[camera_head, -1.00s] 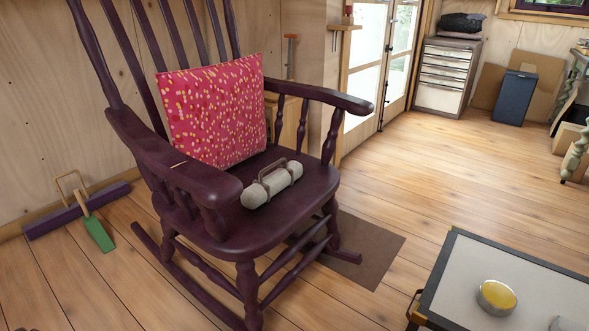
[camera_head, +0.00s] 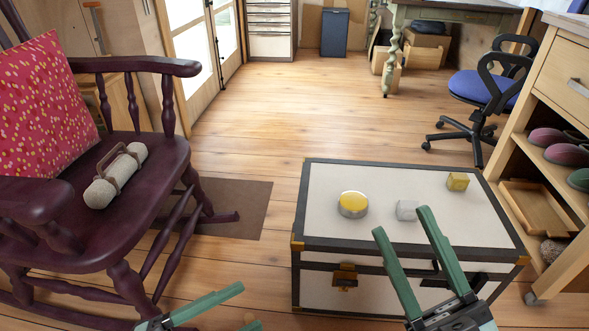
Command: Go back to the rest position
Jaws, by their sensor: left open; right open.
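My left gripper (camera_head: 247,306) shows at the bottom edge, left of the trunk and right of the rocking chair. Its green fingers are spread and empty, and part of it is cut off by the frame. My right gripper (camera_head: 403,225) shows in front of the white trunk (camera_head: 325,220), its two green fingers pointing up and apart with nothing held between them. The fingers overlap the trunk's front edge and top in the picture. I cannot tell whether they touch it.
On the trunk lie a round yellow-topped tin (camera_head: 352,205), a grey-white cube (camera_head: 407,210) and a yellow block (camera_head: 457,181). The rocking chair (camera_head: 150,185) holds a rolled bundle (camera_head: 115,177). A shelf unit (camera_head: 520,150) stands right. Open floor (camera_head: 290,105) lies behind the trunk.

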